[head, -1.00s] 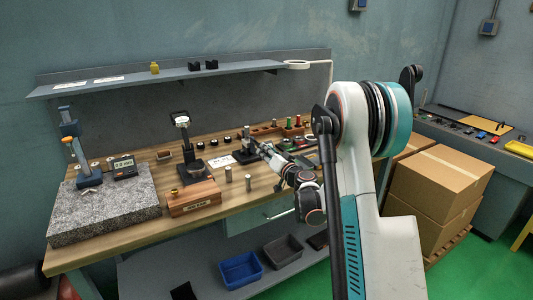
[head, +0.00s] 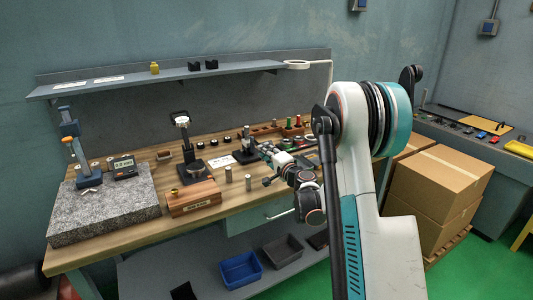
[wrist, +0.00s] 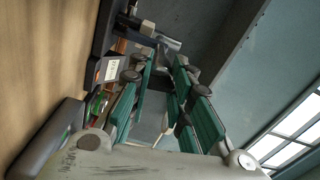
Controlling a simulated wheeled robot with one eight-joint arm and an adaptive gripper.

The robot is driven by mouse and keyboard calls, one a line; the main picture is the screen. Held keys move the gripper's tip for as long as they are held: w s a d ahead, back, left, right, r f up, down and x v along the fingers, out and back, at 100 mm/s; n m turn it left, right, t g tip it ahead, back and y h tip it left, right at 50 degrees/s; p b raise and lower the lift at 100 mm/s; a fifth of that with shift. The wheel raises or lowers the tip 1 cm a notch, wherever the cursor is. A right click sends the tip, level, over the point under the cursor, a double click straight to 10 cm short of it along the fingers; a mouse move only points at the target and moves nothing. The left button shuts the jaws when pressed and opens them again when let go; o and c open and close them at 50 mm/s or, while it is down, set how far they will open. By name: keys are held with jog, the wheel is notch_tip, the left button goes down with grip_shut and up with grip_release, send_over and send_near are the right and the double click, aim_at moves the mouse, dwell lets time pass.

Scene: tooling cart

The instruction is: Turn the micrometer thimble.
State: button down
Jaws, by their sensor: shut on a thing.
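The micrometer (head: 245,151) stands in a dark stand on the wooden bench, right of the white card. My gripper (head: 266,149) reaches it from the right, at its thimble end. A grey metal part of the micrometer (wrist: 160,38) shows past the fingertips. The thimble itself is mostly hidden by the fingers, and its scale cannot be read.
A wooden block (head: 194,197) and small metal cylinders (head: 228,174) stand left of my arm. A granite plate (head: 105,203) with a gauge stand is at the left. A rack of coloured-handled gauges (head: 280,130) is close behind my gripper. Cardboard boxes (head: 440,185) stand at the right.

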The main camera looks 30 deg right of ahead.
jog(key=shift+m, duration=0.4)
jog(key=c, duration=1.3)
grip_release()
jog(key=s, duration=1.2)
jog(key=shift+d, duration=0.25)
